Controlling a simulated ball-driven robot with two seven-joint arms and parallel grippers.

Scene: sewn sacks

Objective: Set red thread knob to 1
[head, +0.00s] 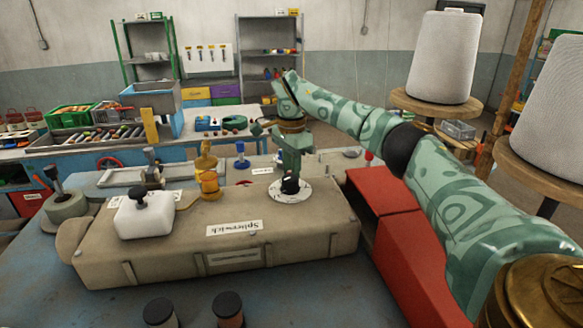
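My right gripper (290,182) points down at a round white dial plate (291,194) on the right end of a beige machine body (215,245). A dark knob-like part shows at the fingertips, over the middle of the plate. I cannot tell whether the fingers are closed on it or just around it. The dial's marks are too small to read, and no clearly red knob shows there. A small red patch (245,183) lies behind the machine, left of the dial. My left gripper is not in view.
A white block with a black knob (141,212) sits on the machine's left end. Two black-capped jars (228,309) stand in front. A red box (400,240) and large white thread cones (444,60) are at the right.

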